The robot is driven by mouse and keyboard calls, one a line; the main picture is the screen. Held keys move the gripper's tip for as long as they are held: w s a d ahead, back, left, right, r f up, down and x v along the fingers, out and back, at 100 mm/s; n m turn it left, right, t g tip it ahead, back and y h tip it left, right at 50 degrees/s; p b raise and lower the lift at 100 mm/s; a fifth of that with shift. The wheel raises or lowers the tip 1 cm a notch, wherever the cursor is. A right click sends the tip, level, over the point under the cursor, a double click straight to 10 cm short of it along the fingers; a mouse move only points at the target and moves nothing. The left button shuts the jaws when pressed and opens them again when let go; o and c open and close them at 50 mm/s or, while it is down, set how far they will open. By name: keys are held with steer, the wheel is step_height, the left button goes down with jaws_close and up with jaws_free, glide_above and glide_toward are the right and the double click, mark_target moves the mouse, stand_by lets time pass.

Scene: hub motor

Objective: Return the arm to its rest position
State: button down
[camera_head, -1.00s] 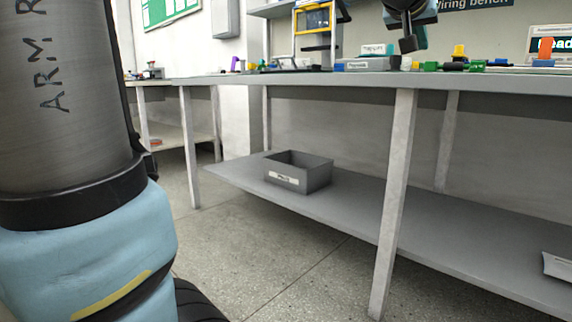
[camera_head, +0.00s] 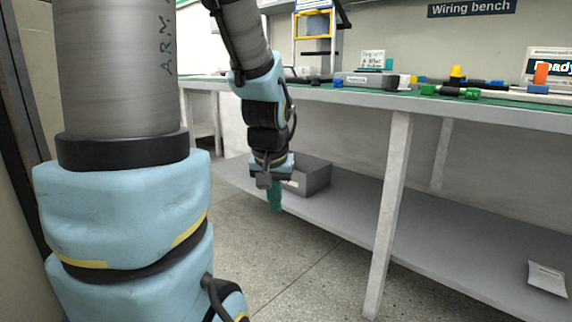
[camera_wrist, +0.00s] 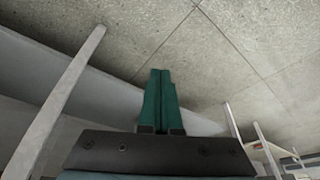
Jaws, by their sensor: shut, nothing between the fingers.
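My gripper (camera_head: 275,196) hangs below my bent arm in the head view, pointing down in front of the bench's lower shelf. Its green fingers are together with nothing between them. In the wrist view the closed fingers (camera_wrist: 158,100) stand against the floor, with the shelf edge and a table leg to the left. My gripper appears apart from the bench and shelf. My blue and grey arm links fill the left of the head view.
The wiring bench (camera_head: 365,97) carries several coloured connectors and a sign. Its lower shelf (camera_head: 350,215) holds a grey bin (camera_head: 317,178), partly hidden by my arm, and a white paper (camera_head: 547,278). A bench leg (camera_head: 391,215) stands right of my gripper. Speckled floor (camera_head: 320,275) is clear.

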steer(key=s+a+f+n+g+p, duration=0.1)
steer(key=s+a+f+g+p, duration=0.1)
steer(key=s+a, duration=0.3)
step_height(320, 180, up, 37)
steer(key=p, duration=3.7)
steer(key=shift+s+d+r, duration=0.15)
steer(key=shift+s+d, duration=0.2)
steer(key=shift+s, duration=0.1)
